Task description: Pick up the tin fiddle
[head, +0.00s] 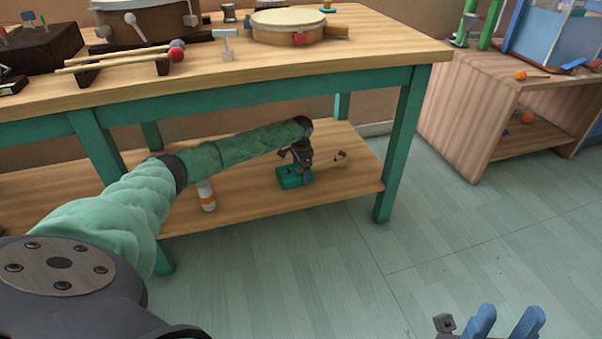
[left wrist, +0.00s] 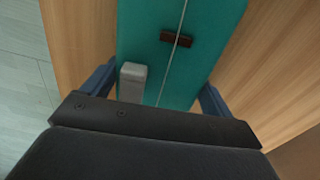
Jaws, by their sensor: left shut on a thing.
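The gripper hides part of the fiddle. My right gripper (head: 503,326) shows at the bottom right edge, its two blue fingers apart and empty, far from the shelf.
The green table legs (head: 398,155) and the tabletop (head: 370,55) frame the shelf. Drums and mallets lie on top. A wooden cabinet (head: 475,130) stands right. The floor between is clear.

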